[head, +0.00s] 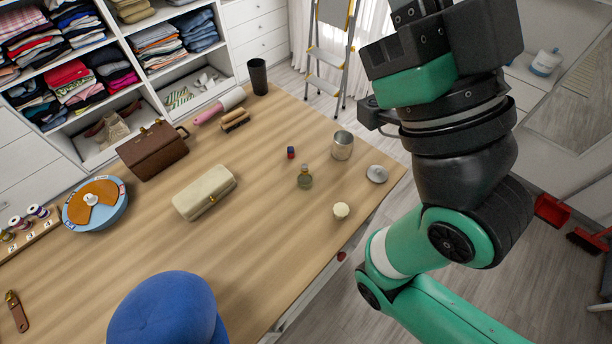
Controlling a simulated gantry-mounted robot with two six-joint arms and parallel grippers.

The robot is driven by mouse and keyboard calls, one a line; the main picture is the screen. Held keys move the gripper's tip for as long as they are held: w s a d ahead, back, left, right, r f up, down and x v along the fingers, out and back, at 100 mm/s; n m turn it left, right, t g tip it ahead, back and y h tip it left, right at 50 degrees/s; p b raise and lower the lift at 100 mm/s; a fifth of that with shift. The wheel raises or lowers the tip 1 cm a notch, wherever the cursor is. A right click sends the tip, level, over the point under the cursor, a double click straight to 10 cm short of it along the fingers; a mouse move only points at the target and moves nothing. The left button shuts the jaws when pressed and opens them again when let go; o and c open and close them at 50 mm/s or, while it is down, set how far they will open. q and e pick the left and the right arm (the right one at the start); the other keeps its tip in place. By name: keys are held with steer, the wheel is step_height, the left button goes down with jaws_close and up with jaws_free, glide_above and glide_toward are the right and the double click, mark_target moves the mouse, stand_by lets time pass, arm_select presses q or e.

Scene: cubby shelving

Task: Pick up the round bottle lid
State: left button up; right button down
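A small cream, round, ribbed piece (341,210) lies near the table's right edge; it may be the round bottle lid, but I cannot tell for sure. A round silver disc (377,174) that also looks like a lid lies farther back, close to the same edge. A small greenish glass bottle (304,178) stands upright to the left of both. My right arm rises on the right side, and its gripper fingers do not show. My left arm and gripper are not in view. Nothing touches either round piece.
An open metal tin (342,146) and a small red and blue item (290,152) stand near the bottle. A cream case (204,193), brown bag (152,150) and blue round box (95,204) occupy the left. A blue rounded object (168,310) is in front. The table's middle (255,235) is clear.

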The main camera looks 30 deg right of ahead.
stand_by(0.3)
steer(key=shift+c, duration=1.4)
jaws_free()
